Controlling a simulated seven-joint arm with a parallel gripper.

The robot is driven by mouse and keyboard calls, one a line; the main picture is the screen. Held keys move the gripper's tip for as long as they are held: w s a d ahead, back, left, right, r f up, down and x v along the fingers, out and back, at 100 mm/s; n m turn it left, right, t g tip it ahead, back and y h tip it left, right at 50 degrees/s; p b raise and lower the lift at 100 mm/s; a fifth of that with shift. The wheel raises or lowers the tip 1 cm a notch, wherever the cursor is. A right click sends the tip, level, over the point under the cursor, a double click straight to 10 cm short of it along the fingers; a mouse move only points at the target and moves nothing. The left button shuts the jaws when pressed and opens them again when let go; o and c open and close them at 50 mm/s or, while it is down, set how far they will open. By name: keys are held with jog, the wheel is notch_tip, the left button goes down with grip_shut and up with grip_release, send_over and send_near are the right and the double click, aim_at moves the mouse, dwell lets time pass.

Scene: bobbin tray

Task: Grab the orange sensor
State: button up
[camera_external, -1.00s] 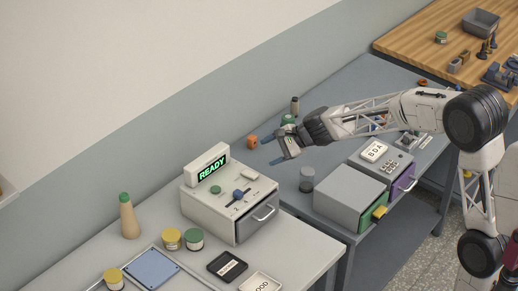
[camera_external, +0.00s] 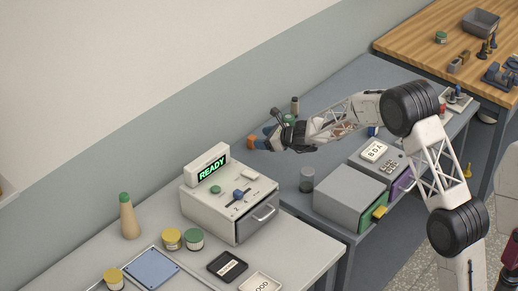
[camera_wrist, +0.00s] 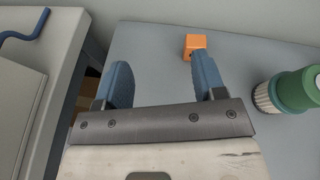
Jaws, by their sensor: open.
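The orange sensor (camera_external: 252,141) is a small orange block on the grey bench near the wall. In the wrist view the orange sensor (camera_wrist: 195,44) lies ahead of my gripper, just beyond the right fingertip and partly overlapped by it. My gripper (camera_external: 267,140) is just to the right of the sensor in the external view. In the wrist view my gripper (camera_wrist: 162,75) has its two blue fingers spread wide, with nothing between them but bare bench. I cannot tell whether the right finger touches the sensor.
A green-topped jar (camera_wrist: 292,92) stands to the right of my gripper. A dark-capped bottle (camera_external: 295,106) is behind it near the wall. A grey cylinder (camera_external: 307,180), a grey box (camera_external: 349,190) and the READY machine (camera_external: 205,195) stand nearer the camera. A gap separates the two benches.

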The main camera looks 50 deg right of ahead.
aim_at(251, 139)
jog(key=d+f+m, duration=0.1)
jog(key=w+d+f+h, duration=0.1)
jog(key=d+f, duration=0.1)
jog(key=w+d+f+m, duration=0.1)
jog(key=shift+d+f+m, duration=0.25)
jog(key=shift+f+m, duration=0.05)
jog(key=shift+w+f, duration=0.1)
jog(key=shift+w, duration=0.1)
jog(key=shift+x, duration=1.1)
jog(key=shift+w, duration=0.15)
jog(key=shift+x, duration=2.5)
jog(key=shift+c, duration=0.2)
jog(key=c, duration=1)
